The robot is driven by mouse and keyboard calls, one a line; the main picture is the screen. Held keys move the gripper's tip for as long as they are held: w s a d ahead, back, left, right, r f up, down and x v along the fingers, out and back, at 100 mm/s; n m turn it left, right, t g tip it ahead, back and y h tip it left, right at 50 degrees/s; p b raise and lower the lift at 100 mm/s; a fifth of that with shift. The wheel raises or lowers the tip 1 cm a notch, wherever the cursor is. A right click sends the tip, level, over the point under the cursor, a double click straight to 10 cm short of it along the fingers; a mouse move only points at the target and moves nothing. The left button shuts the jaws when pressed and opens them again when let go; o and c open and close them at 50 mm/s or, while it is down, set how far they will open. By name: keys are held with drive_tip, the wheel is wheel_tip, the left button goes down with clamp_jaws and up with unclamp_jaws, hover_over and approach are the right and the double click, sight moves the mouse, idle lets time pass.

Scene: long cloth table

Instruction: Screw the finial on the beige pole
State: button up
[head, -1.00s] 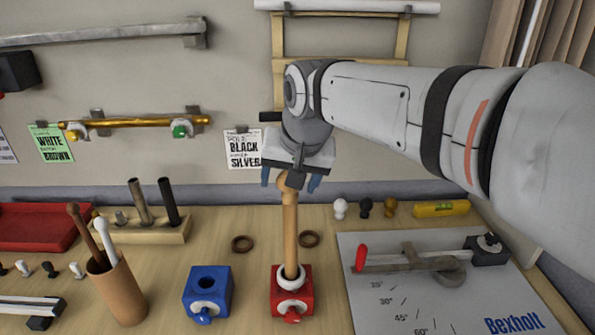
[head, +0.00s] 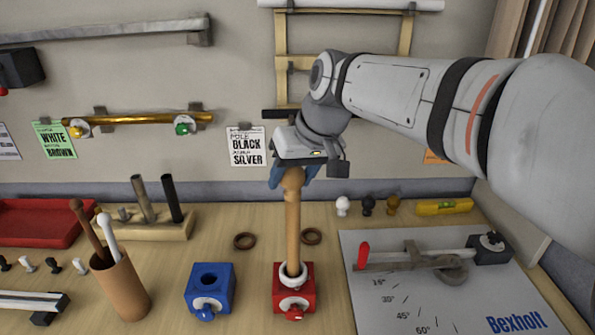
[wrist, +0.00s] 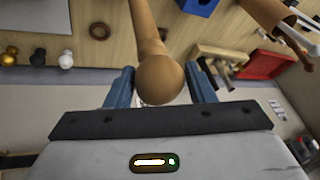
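The beige pole (head: 292,232) stands upright in the red clamp block (head: 295,292), with a white ring around its foot. A round beige finial (head: 293,178) sits on its top end; the joint is too small to tell how tightly it is seated. My gripper (head: 294,174) is over the pole top, its blue fingers on either side of the finial. In the wrist view, the finial ball (wrist: 160,80) lies between the fingertips (wrist: 160,72), very close to both. I cannot tell whether they press on it.
A blue clamp block (head: 208,291) stands left of the red one. A brown cup (head: 120,288) with sticks is further left. White, black and gold finials (head: 367,205) and an angle board (head: 450,300) are at the right.

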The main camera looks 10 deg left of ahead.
drive_tip(key=c, duration=0.5)
drive_tip(key=m+t, duration=0.1)
drive_tip(key=m, duration=0.2)
drive_tip(key=shift+h+p, duration=0.3)
drive_tip(key=shift+h, duration=0.1)
drive_tip(key=shift+c, duration=0.3)
drive_tip(key=m+t+h, duration=0.1)
drive_tip(key=m, duration=0.3)
drive_tip(key=m+h, duration=0.1)
drive_tip(key=m, duration=0.2)
drive_tip(key=m+h+b, duration=0.1)
drive_tip(key=m+h, duration=0.1)
drive_tip(key=m, duration=0.1)
drive_tip(key=shift+a+m+t, duration=0.1)
drive_tip(key=shift+m+t, duration=0.3)
drive_tip(key=m+h, duration=0.1)
drive_tip(key=m, duration=0.2)
drive_tip(key=shift+m+h, duration=0.3)
drive_tip(key=m+g+h, duration=0.1)
drive_tip(key=m, duration=0.3)
drive_tip(key=shift+r+h+p, duration=0.1)
drive_tip(key=shift+h+p, duration=0.2)
drive_tip(key=shift+p, duration=0.1)
drive_tip(key=m+g+h+p, duration=0.1)
drive_tip(key=m+g, duration=0.1)
drive_tip(key=m, duration=0.2)
drive_tip(key=m+g, duration=0.1)
drive_tip(key=m, duration=0.2)
drive_tip(key=shift+p, duration=0.4)
drive_tip(key=o, duration=1)
